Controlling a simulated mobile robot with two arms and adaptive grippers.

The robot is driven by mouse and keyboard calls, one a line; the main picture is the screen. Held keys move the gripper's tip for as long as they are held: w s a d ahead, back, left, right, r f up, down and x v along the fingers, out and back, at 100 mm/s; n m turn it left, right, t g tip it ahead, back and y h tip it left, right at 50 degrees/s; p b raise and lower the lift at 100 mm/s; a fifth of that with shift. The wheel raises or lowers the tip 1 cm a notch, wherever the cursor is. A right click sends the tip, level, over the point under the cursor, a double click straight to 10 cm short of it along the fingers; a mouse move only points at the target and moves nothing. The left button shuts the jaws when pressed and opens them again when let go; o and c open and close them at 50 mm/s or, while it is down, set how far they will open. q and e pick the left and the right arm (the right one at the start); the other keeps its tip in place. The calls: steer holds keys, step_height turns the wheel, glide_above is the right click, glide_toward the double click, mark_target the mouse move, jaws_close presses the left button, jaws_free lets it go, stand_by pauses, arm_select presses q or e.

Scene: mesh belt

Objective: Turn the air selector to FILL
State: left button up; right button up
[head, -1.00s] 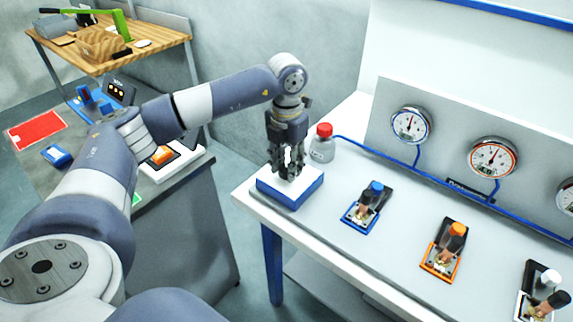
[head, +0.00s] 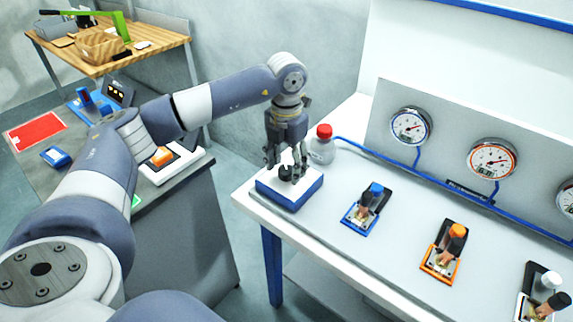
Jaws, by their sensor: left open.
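The air selector (head: 292,196) is a blue box with a white top at the left end of the bench. A black knob (head: 286,173) stands on its top. My left gripper (head: 286,168) points down over the box. Its fingers are spread and open, one on each side of the knob. I cannot tell whether they touch it. The fingers hide part of the knob, and no FILL marking is readable. My right gripper is not in view.
A grey bottle with a red cap (head: 321,146) stands close behind the selector. Blue (head: 361,213) and orange (head: 440,263) fittings sit to the right. Dial gauges (head: 410,126) line the back panel, with a blue hose below. The bench front (head: 300,235) is clear.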

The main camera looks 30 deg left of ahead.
mark_target(286, 169)
arm_select(q)
step_height(286, 169, up, 12)
steer(key=shift+f, duration=0.15)
stand_by(0.7)
